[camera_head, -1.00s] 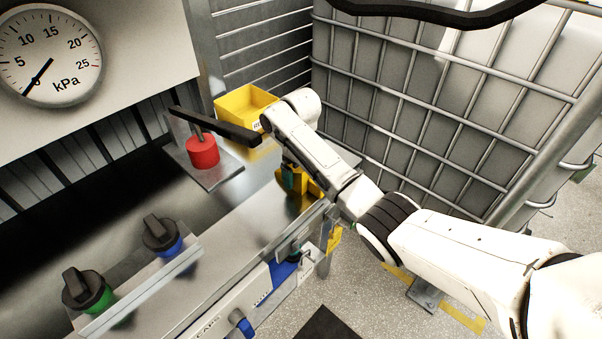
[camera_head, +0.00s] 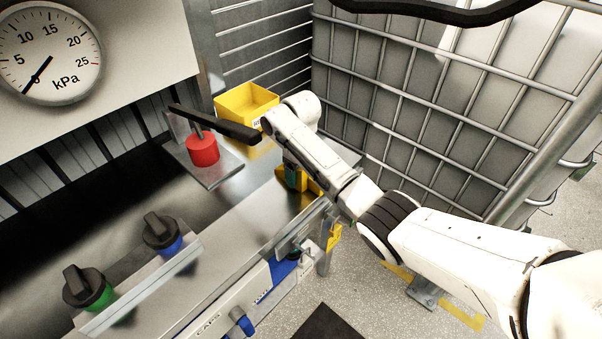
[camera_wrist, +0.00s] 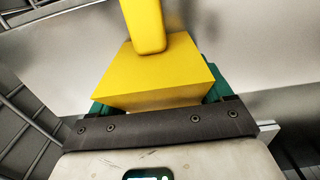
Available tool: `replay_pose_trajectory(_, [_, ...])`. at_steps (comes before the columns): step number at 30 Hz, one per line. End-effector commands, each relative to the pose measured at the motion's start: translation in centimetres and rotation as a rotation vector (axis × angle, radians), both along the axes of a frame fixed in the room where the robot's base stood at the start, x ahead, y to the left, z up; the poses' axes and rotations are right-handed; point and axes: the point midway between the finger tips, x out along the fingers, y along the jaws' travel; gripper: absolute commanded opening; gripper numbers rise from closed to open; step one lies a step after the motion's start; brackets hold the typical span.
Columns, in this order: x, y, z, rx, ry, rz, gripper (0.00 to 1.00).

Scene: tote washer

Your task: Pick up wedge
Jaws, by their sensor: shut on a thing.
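The yellow wedge (camera_wrist: 155,75) is a block with an upright yellow handle, seen large in the wrist view. My gripper (camera_wrist: 160,88) is shut on it, with a green finger at each side of the block. In the head view the wedge (camera_head: 311,186) shows partly beside the green fingers of my gripper (camera_head: 291,179), at the far end of the steel bench. My arm hides the rest of it there. I cannot tell whether its underside touches the bench.
A yellow bin (camera_head: 246,102) stands behind my arm. A red cylinder with a black lever (camera_head: 203,151) is to the left. Blue (camera_head: 161,234) and green (camera_head: 90,288) knobs sit at front left. A caged tank (camera_head: 430,110) stands close on the right.

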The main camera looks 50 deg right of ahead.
Motion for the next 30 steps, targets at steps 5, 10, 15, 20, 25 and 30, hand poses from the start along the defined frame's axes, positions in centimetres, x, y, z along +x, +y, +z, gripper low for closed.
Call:
replay_pose_trajectory(5, [0.1,0.0,0.1,-0.001,-0.002,0.0,0.37])
replay_pose_trajectory(10, [0.1,0.0,0.3,-0.001,-0.003,0.0,0.36])
replay_pose_trajectory(15, [0.2,0.0,1.4,-0.001,-0.005,0.002,0.36])
replay_pose_trajectory(20, [-0.4,0.2,3.8,0.0,-0.005,0.001,0.36])
replay_pose_trajectory(25, [-2.7,0.8,6.9,0.0,-0.005,0.001,0.36])
replay_pose_trajectory(30, [-4.3,1.2,9.3,0.0,0.0,-0.001,0.36])
